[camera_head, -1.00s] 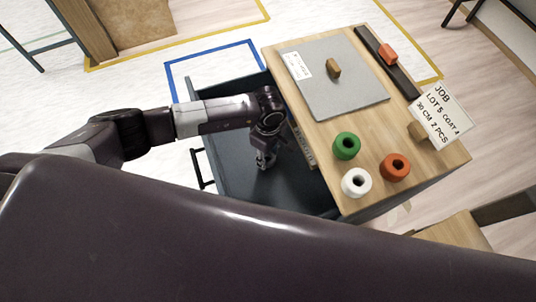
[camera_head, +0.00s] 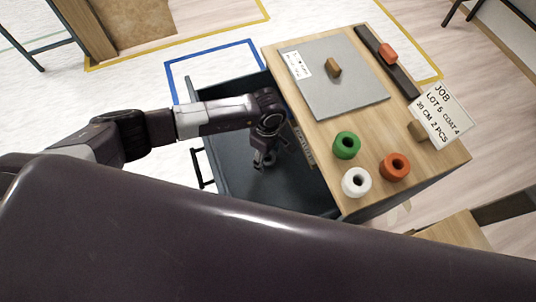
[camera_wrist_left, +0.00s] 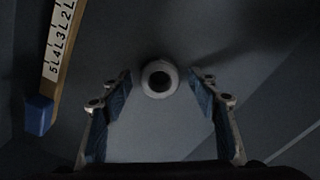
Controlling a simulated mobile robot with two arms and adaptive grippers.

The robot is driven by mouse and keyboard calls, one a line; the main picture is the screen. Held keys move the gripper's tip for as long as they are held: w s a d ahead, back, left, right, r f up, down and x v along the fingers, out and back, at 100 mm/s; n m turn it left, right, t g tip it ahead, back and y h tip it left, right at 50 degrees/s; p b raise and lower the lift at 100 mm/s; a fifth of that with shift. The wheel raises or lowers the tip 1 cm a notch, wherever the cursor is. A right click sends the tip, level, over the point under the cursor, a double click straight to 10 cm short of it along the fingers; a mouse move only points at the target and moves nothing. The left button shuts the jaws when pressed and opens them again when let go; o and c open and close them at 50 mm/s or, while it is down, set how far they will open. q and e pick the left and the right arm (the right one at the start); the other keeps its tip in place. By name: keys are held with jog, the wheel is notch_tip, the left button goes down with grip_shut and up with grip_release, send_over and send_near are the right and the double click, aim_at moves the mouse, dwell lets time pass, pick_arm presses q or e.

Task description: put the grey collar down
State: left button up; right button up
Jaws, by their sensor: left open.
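In the left wrist view the grey collar (camera_wrist_left: 160,79) is a pale ring with a dark hole, seen from above against the dark drawer floor. My left gripper (camera_wrist_left: 160,86) is open, with a blue-padded finger on each side of the collar and a gap to both. In the head view my left gripper (camera_head: 264,160) points down into the open dark drawer (camera_head: 235,180); the collar cannot be made out there. My right gripper is not in view.
A measuring strip (camera_wrist_left: 56,55) with a blue end lies left of the collar. On the wooden top (camera_head: 300,45) stand a green collar (camera_head: 346,145), a white one (camera_head: 356,182), an orange one (camera_head: 395,167), a grey plate (camera_head: 345,92) and a job card (camera_head: 443,117).

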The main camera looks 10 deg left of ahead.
pick_arm(q)
notch_tip(320, 180, up, 12)
jog(key=b, duration=0.1)
dwell(0.5)
